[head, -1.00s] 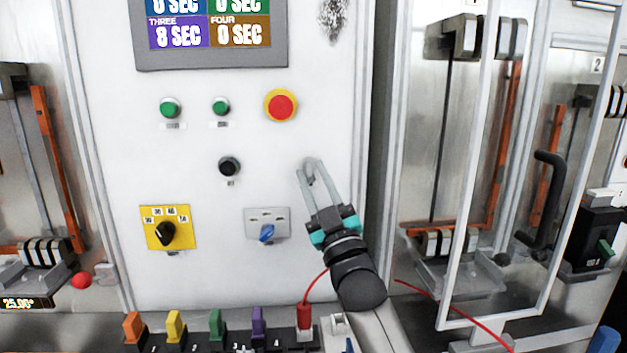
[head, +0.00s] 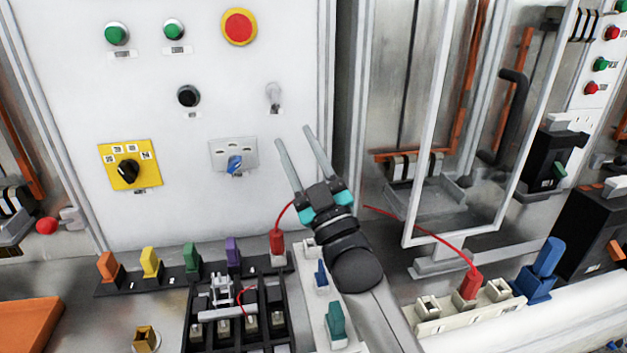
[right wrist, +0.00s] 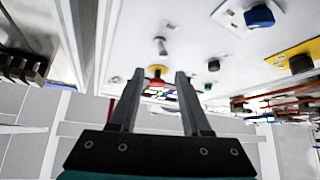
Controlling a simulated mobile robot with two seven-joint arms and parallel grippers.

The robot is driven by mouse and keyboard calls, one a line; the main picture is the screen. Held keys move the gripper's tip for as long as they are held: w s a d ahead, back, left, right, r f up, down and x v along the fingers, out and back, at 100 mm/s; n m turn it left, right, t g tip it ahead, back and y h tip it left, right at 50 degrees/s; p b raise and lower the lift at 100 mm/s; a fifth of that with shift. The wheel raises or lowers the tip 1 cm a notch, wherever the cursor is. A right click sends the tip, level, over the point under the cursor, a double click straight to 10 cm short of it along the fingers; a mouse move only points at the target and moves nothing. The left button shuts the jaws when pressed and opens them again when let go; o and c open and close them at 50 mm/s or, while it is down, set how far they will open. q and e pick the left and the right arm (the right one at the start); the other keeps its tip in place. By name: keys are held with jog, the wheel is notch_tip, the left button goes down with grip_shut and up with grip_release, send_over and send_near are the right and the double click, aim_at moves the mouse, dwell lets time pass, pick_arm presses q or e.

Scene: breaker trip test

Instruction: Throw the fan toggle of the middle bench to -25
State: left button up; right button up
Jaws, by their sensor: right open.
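A small silver toggle (head: 273,96) stands on the white panel (head: 225,75) of the middle bench, right of a black round knob. Its lever appears to point downward; I cannot read a label by it. It also shows in the right wrist view (right wrist: 160,44). My right gripper (head: 294,136) is open and empty, below and slightly right of the toggle, apart from it. In the right wrist view the two fingers (right wrist: 160,74) are spread with nothing between them. My left gripper is not in view.
A blue selector (head: 235,164), a yellow-plated rotary switch (head: 128,171) and a red emergency button (head: 239,26) share the panel. Below is a row of coloured plugs, including a red one (head: 277,243) with a red wire. A framed clear door (head: 412,225) stands at the right.

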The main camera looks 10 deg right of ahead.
jog(key=v, duration=0.6)
jog(key=shift+s+d+f, duration=0.1)
jog(key=shift+s+f, duration=0.05)
jog(key=shift+s, duration=0.05)
dwell(0.4)
